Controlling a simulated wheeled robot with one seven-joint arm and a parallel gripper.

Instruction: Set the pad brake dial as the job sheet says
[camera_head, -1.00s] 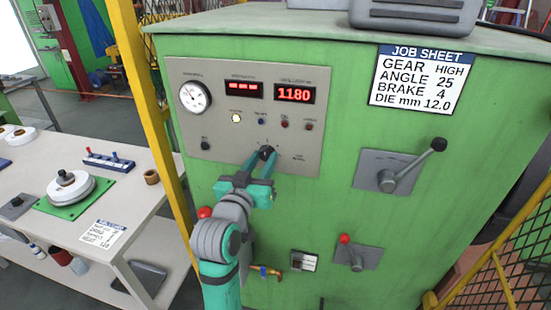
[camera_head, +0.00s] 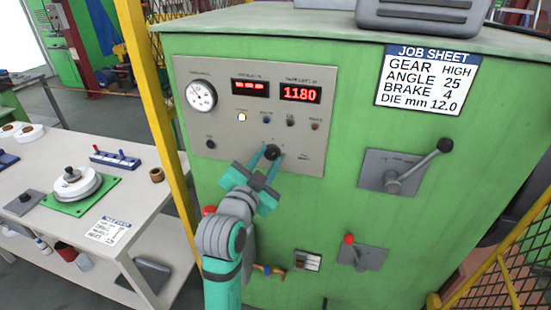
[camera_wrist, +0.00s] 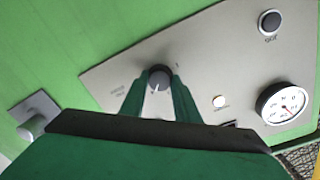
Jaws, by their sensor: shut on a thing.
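The brake dial is a small dark round knob (camera_head: 271,152) low on the grey control panel (camera_head: 225,149). It also shows in the wrist view (camera_wrist: 159,78), with a pale pointer mark on its face. My gripper (camera_head: 269,156) reaches the knob from below, with its two green fingers closed on either side of it. The numbers around the knob are too small to read. The job sheet (camera_head: 425,80) on the green cabinet reads gear HIGH, angle 25, brake 4, die mm 12.0.
The panel has a round gauge (camera_head: 201,95), a red display reading 1180 (camera_head: 300,93) and several small buttons. A large grey lever (camera_head: 420,167) and a red-knobbed lever (camera_head: 350,242) are to the right. A yellow post (camera_head: 150,95) and white bench (camera_head: 125,215) stand left.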

